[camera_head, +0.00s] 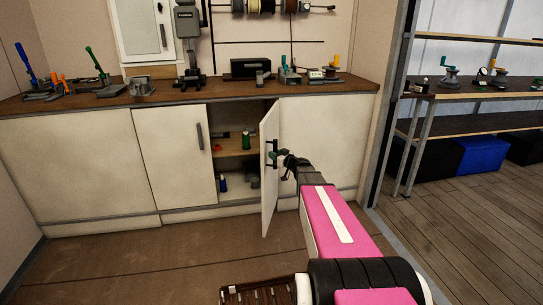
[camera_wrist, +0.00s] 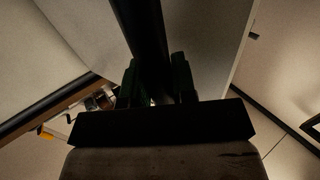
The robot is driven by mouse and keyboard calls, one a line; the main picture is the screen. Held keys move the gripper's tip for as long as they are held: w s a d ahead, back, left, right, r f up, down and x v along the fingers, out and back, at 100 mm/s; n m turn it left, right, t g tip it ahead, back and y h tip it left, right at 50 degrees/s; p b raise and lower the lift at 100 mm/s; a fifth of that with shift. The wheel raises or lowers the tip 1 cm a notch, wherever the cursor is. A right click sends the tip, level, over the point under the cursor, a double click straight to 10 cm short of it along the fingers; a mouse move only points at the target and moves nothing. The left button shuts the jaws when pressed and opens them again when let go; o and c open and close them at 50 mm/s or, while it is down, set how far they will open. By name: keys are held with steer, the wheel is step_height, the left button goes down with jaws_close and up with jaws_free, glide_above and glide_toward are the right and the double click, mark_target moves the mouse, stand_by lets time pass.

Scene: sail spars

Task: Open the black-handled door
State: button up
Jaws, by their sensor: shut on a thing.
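The white cabinet door (camera_head: 268,190) under the workbench stands swung out, well away from its opening. Its black handle (camera_head: 274,150) is an upright bar on the face toward my arm. My gripper (camera_head: 283,158) is at that handle, and my pink arm reaches it from the lower right. In the wrist view the dark handle bar (camera_wrist: 140,35) runs down between the fingers of my gripper (camera_wrist: 157,88), which is shut on it. The exact contact is dark and partly hidden.
A shut door (camera_head: 171,155) stands to the left. Tools line the worktop (camera_head: 150,95). The floor (camera_head: 150,260) left of the open door is clear.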

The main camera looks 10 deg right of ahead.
steer(key=shift+s+d+f, duration=0.1)
steer(key=shift+d, duration=1.75)
steer(key=o, duration=1)
steer(key=shift+a, duration=0.1)
steer(key=shift+c, duration=0.2)
steer(key=shift+s, duration=0.15)
